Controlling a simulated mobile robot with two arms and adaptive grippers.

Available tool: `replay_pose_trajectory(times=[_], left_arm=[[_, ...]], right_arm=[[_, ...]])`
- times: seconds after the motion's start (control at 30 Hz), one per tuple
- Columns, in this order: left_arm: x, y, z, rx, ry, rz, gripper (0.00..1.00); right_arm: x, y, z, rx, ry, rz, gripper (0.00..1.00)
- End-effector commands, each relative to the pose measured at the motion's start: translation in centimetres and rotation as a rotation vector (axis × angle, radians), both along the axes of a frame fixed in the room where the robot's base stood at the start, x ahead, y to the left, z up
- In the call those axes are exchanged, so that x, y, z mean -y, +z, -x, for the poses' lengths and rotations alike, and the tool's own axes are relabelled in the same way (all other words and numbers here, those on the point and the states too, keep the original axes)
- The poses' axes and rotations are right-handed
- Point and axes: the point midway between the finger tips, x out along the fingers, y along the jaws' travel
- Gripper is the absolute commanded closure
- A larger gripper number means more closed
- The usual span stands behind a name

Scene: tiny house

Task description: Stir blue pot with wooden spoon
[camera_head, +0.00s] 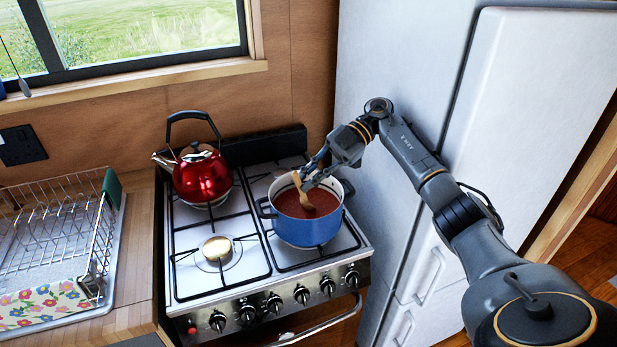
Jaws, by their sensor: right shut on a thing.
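The blue pot (307,232) stands on the front right part of the stove and holds a reddish-brown sauce. The wooden spoon (301,190) is tilted, with its lower end in the sauce near the middle of the pot. My right gripper (308,180) is shut on the wooden spoon, just above the pot's far rim. The gripper partly hides the spoon and the rim. My left gripper is not in view.
A red kettle (202,176) stands on the back left of the stove (190,284). The front left burner (217,249) is bare. A white fridge (400,60) rises close to the pot's right. A wire dish rack (62,225) with a flowered cloth stands on the left counter.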

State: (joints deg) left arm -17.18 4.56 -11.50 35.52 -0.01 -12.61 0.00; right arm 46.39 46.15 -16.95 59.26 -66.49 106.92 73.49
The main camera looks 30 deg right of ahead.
Motion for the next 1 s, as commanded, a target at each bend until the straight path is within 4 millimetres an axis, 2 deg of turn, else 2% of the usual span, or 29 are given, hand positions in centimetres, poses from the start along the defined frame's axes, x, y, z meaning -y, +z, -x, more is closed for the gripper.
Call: replay_pose_trajectory(times=[0.7, 1.0], left_arm=[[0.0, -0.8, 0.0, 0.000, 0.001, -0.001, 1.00], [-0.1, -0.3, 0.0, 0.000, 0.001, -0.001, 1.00]], right_arm=[[0.0, -2.0, 0.0, 0.000, -0.001, 0.000, 1.00], [0.0, -1.6, 0.0, -0.001, 0.000, 0.000, 1.00]])
